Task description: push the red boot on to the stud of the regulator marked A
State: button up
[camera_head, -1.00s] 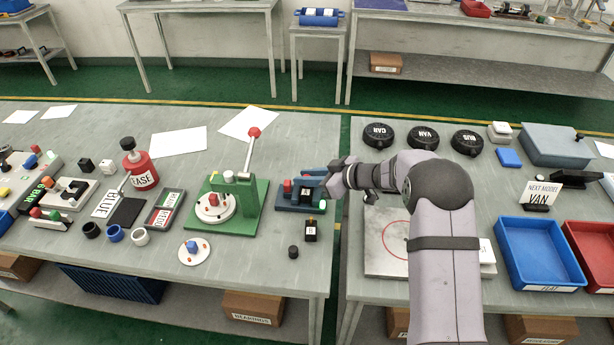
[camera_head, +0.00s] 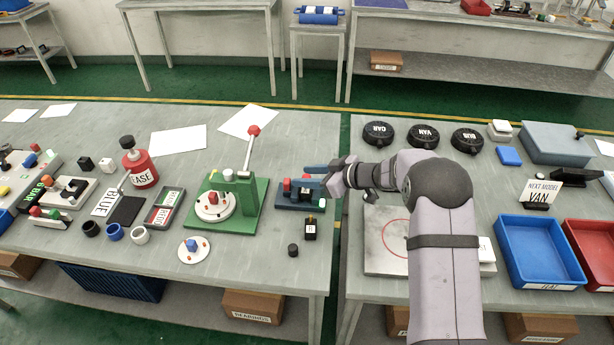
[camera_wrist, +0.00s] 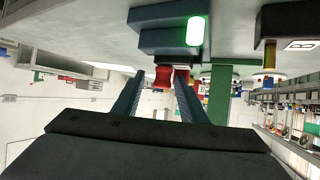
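The regulator marked A (camera_head: 305,191) sits in the blue fixture (camera_head: 287,205) near the right edge of the left bench. The red boot (camera_head: 306,177) stands above it, and the stud is hidden, so I cannot tell how far down the boot sits. My gripper (camera_head: 308,173) comes in level from the right, its two blue fingers apart at the boot's height. In the wrist view, which is upside down, the boot (camera_wrist: 163,77) shows between the fingertips with a gap on each side. A green lamp (camera_wrist: 196,31) on the fixture is lit.
A black regulator marked B (camera_head: 311,230) stands just in front of the fixture. A green press (camera_head: 248,215) with a tall red-knobbed lever is close on the left. A small black cap (camera_head: 293,250) lies nearby. The bench front there is mostly clear.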

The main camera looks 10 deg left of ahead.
jog(key=shift+s, duration=0.2)
jog(key=b+v, duration=0.1)
jog(key=v, duration=0.6)
jog(key=shift+b, duration=0.35)
jog(key=shift+d, duration=0.1)
